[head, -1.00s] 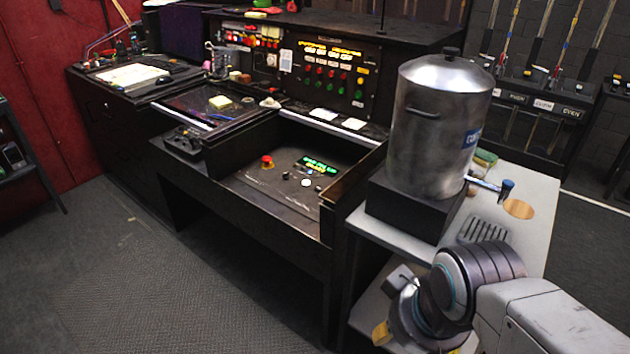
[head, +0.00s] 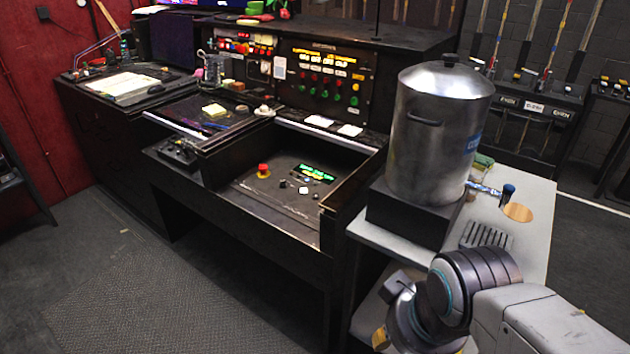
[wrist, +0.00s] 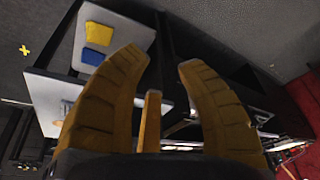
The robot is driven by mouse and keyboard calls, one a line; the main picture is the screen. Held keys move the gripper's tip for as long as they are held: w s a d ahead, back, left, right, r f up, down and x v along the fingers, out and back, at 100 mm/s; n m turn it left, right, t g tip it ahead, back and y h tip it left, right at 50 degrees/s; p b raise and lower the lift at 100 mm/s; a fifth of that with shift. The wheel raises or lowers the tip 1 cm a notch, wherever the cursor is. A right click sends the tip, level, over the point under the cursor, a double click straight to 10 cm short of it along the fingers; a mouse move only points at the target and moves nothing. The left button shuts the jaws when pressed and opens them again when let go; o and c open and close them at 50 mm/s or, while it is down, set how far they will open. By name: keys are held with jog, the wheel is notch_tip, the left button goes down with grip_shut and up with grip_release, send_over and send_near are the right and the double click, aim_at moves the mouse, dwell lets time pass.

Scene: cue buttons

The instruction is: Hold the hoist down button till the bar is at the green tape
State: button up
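In the head view, a dark console (head: 225,225) has a recessed panel (head: 265,200) with a red mushroom button (head: 263,170), a few small white and black buttons (head: 303,190) and a lit green display (head: 315,173). An upright panel (head: 325,75) behind it carries rows of red and green buttons. I cannot read which one is hoist down. I cannot make out the hoist bar or the green tape.
A steel pot (head: 437,130) stands on a black block on the grey side table (head: 535,205), between my arm and the console. Yellow and blue pieces (wrist: 98,38) show in the wrist view. Floor before the console is clear.

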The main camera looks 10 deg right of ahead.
grip_shut()
jog(key=c, duration=0.5)
grip_release()
dwell(0.4)
